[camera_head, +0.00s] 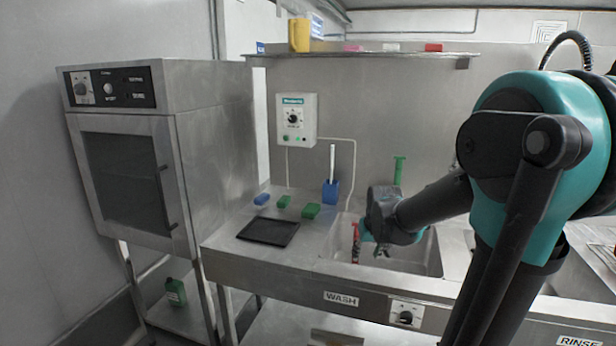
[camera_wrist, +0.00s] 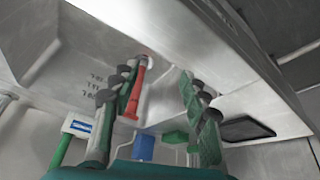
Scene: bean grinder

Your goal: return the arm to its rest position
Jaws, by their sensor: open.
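My arm (camera_head: 440,202) reaches from the right over the wash sink (camera_head: 410,262). My gripper is at its far end, mostly hidden behind the wrist in the head view. In the wrist view my gripper (camera_wrist: 158,95) is open, with its two green and dark fingers apart. A red upright piece (camera_wrist: 136,90) with a pale lower part shows between the fingers, nearer the left one. I cannot tell whether that finger touches it. Red also shows at the sink's left side in the head view (camera_head: 355,242). Nothing is clearly held.
On the counter left of the sink are a black tray (camera_head: 268,231), a blue holder with a white-handled tool (camera_head: 330,192), and small green and blue blocks. A steel oven (camera_head: 128,185) stands at left. A shelf (camera_head: 365,54) runs above. The sink rim is close to my gripper.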

